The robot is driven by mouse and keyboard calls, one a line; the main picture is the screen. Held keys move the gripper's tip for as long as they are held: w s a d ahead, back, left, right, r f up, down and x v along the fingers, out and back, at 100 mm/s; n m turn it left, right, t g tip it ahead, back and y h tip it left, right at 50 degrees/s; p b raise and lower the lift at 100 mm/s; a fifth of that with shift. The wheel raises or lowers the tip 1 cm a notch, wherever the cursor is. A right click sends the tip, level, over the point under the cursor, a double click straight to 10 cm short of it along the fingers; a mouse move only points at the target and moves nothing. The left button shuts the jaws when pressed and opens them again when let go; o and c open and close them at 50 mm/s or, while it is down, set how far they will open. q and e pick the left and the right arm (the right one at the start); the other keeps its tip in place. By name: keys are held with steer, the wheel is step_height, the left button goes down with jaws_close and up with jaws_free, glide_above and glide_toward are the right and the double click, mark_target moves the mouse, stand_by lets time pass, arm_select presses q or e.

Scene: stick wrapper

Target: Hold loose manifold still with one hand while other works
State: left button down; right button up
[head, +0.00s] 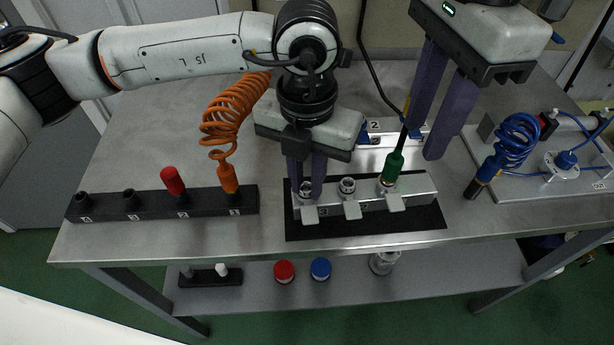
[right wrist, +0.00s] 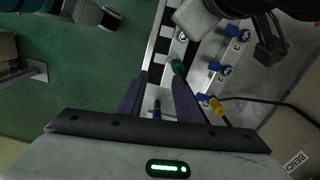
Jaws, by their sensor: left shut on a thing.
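The loose manifold (head: 423,187), a pale metal block with three ports and front tabs, lies on a black mat (head: 350,231). My left gripper (head: 306,188) comes down over its left end and is shut on it around the left port. A green-handled connector (head: 393,167) stands upright at the right port; it also shows in the right wrist view (right wrist: 177,67). My right gripper (head: 422,140) is above and right of the manifold. Its purple fingers are apart with nothing clearly between them. In the right wrist view the fingers (right wrist: 160,112) are also spread.
A black rack (head: 150,208) at left holds a red plug (head: 172,180) and an orange plug (head: 229,179) on a coiled hose (head: 232,115). A blue-coiled tool (head: 487,175) leans at right by a grey plate (head: 530,185). Blue valves (right wrist: 222,71) sit behind the manifold.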

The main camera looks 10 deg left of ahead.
stand_by(0.8)
steer(key=shift+a+r+m, duration=0.1)
steer(key=shift+m, duration=0.3)
jaws_close()
steer(key=shift+r+m, duration=0.25)
steer(key=shift+m, duration=0.15)
